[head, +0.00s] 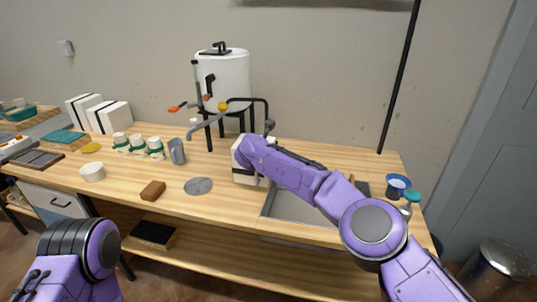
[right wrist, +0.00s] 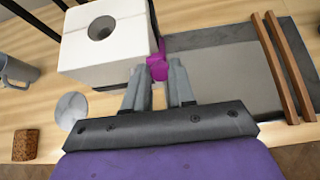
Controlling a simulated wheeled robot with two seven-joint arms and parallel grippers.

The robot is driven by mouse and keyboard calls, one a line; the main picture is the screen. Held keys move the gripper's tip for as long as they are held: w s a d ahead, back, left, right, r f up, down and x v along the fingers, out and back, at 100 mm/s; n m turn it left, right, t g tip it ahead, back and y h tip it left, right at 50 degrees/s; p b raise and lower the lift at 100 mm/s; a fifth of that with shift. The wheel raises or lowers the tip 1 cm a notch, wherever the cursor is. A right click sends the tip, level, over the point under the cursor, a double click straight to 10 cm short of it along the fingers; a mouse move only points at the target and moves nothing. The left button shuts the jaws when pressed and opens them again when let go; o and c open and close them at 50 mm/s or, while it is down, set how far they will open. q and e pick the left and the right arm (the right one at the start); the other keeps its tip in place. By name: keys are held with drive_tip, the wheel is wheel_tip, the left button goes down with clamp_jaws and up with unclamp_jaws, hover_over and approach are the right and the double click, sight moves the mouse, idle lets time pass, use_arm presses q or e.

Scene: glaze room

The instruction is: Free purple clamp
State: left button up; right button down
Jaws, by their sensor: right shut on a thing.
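The purple clamp (right wrist: 157,64) is at the right side of a white block mold (right wrist: 97,48) with a round hole in its top. A black strap runs along the mold's edge by the clamp. My right gripper (right wrist: 159,78) is shut on the clamp, its two grey fingers on either side of it. In the head view the white mold (head: 240,172) stands on the wooden table, partly covered by my right arm, which also hides the clamp and the right gripper. Only a link of my left arm shows at the lower left; its gripper is out of view.
A grey sink basin (head: 287,207) lies right of the mold, with two wooden bars (right wrist: 283,66) across it. A grey disc (head: 198,186), a brown block (head: 152,191) and a grey mug (head: 177,151) stand left. A white urn (head: 222,78) stands behind.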

drive_tip(key=c, duration=1)
unclamp_jaws()
drive_tip(key=shift+o, duration=0.2)
drive_tip(key=b+v, duration=0.3)
drive_tip(key=v, duration=0.7)
drive_tip(key=shift+s+b, duration=0.25)
drive_tip(key=shift+b, duration=0.15)
drive_tip(key=shift+r, duration=0.1)
